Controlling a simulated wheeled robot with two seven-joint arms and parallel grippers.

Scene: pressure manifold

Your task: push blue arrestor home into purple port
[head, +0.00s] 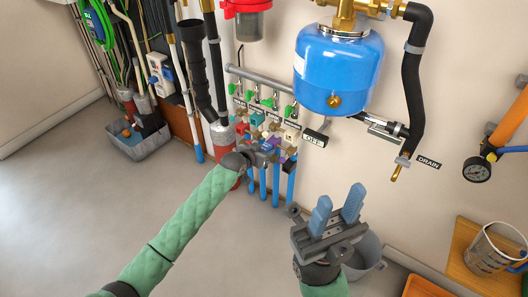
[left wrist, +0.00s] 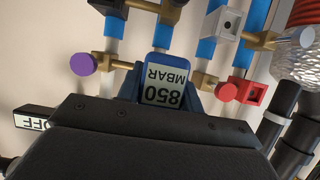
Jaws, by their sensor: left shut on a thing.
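The blue arrestor (left wrist: 165,90), a block with a white label reading 850 MBAR, sits between the jaws of my left gripper (left wrist: 168,98) in the left wrist view. In the head view my left gripper (head: 262,152) is at the manifold, in front of the row of valves and blue pipes. A round purple piece (left wrist: 84,63) on a brass fitting shows left of the arrestor in the left wrist view. The arrestor's far end and any purple port behind it are hidden, so I cannot tell how they meet. My right gripper (head: 337,211) is open and empty.
A red socket block (left wrist: 253,93) and a grey one (left wrist: 228,20) are on brass fittings right of the arrestor. A blue tank (head: 338,68) hangs above right. An OFF sign (head: 314,137) is beside the valves. A grey bin (head: 365,255) stands behind my right gripper.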

